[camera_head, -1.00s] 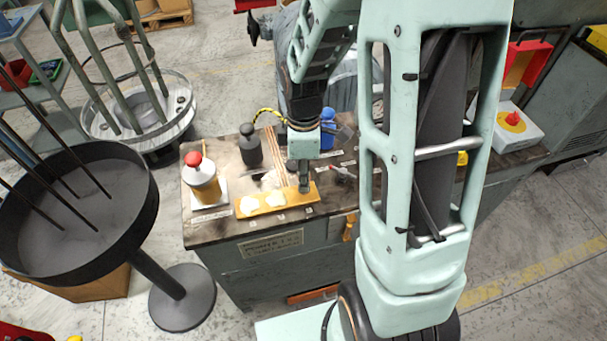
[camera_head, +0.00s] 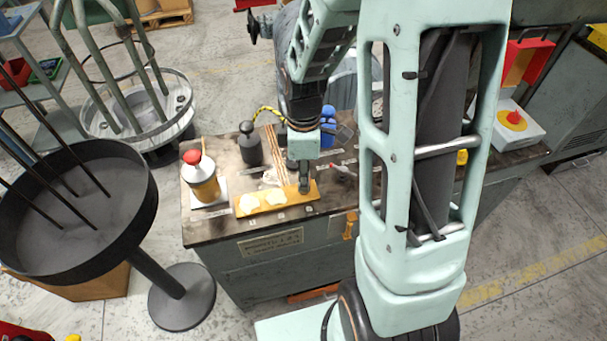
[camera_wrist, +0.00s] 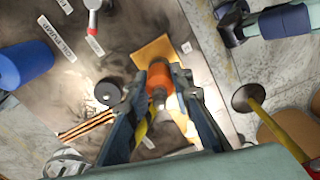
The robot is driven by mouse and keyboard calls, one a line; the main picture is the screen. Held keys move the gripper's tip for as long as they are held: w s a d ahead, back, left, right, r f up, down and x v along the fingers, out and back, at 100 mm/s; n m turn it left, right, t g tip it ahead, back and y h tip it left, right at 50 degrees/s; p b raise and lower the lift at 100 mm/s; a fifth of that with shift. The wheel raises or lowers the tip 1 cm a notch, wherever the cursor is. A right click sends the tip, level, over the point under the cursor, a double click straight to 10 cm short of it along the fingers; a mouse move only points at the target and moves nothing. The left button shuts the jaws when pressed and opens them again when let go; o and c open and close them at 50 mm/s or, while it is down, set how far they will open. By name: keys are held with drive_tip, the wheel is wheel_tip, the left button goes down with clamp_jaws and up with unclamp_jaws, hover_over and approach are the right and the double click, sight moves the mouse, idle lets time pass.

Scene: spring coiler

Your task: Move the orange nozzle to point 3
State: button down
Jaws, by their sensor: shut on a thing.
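My gripper (camera_wrist: 172,88) is shut on the orange nozzle (camera_wrist: 178,76), which sits between its two fingers in the wrist view. In the head view my gripper (camera_head: 304,188) points down at the right end of the yellow-orange board (camera_head: 291,206). The fingers hide the nozzle there. The board also shows just beyond the nozzle in the wrist view (camera_wrist: 152,50). Two pale round patches lie on the board, left of my gripper in the head view. Small numbered labels lie along the board's front edge. I cannot tell whether the nozzle touches the board.
A red-topped bottle (camera_head: 201,180) stands left of the board and a dark bottle (camera_head: 249,146) behind it. Thin copper-coloured rods (camera_head: 285,160) lie behind the board. A blue bottle (camera_head: 328,125) and a red-handled tool (camera_head: 342,170) are to the right. The bench's front edge is close.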

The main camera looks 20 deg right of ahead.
drive_tip(key=shift+f, duration=0.25)
drive_tip(key=c, duration=1.6)
unclamp_jaws()
drive_tip(key=shift+r, duration=0.1)
wheel_tip(320, 180, up, 25)
drive_tip(key=p, duration=1)
